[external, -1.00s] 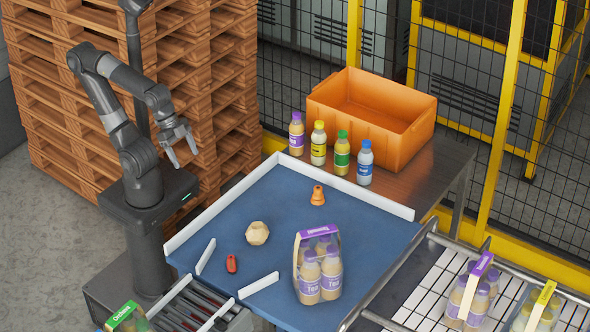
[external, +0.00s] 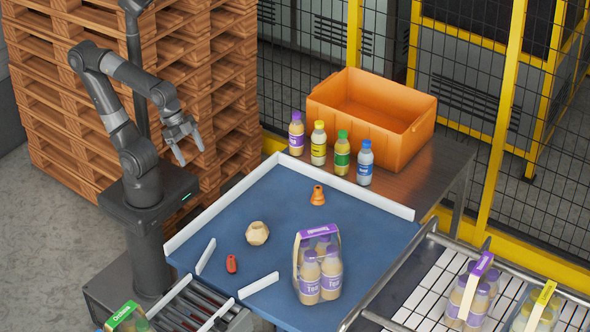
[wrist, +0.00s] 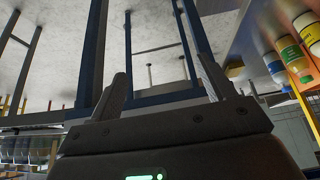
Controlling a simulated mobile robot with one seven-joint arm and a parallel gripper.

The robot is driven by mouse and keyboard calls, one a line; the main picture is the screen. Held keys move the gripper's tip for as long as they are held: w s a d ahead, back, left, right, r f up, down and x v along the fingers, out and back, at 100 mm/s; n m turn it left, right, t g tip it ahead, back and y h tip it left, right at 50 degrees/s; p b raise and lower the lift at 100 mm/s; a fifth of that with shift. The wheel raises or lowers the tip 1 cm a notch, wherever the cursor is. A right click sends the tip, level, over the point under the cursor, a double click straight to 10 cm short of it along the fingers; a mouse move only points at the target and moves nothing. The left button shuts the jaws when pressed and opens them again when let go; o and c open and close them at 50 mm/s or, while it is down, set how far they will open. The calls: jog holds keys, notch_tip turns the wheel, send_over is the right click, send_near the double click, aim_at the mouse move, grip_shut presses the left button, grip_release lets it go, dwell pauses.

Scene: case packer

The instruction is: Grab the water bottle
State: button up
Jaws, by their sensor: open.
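The bottle with a blue cap and a blue-and-white label (external: 365,162) is likely the water bottle; its lettering is too small to read. It stands upright at the right end of a row on the brown table. My gripper (external: 190,155) is open and empty, raised in front of the pallets, well left of the row. In the wrist view its two fingers (wrist: 166,86) are spread with nothing between them.
Purple (external: 296,133), yellow (external: 318,143) and green (external: 342,153) capped bottles stand left of the blue one. An orange crate (external: 405,150) is close behind. The blue surface (external: 270,205) holds a tea pack (external: 309,276), an orange piece (external: 317,196) and a beige lump (external: 257,233).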

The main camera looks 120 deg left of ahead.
jog(key=w+a+r+n, duration=0.1)
jog(key=w+a+r, duration=0.2)
jog(key=w, duration=0.3)
jog(key=w+a+r, duration=0.2)
jog(key=w+a, duration=0.1)
jog(key=w, duration=0.3)
jog(key=n+y, duration=0.2)
jog(key=n, duration=0.1)
send_over(361, 155)
jog(key=s, duration=0.6)
notch_tip(361, 155, down, 6)
jog(key=x, duration=1)
jog(key=shift+w+a+f, duration=0.1)
jog(key=shift+a+f, duration=0.1)
jog(key=shift+f, duration=0.05)
jog(key=c, duration=1.2)
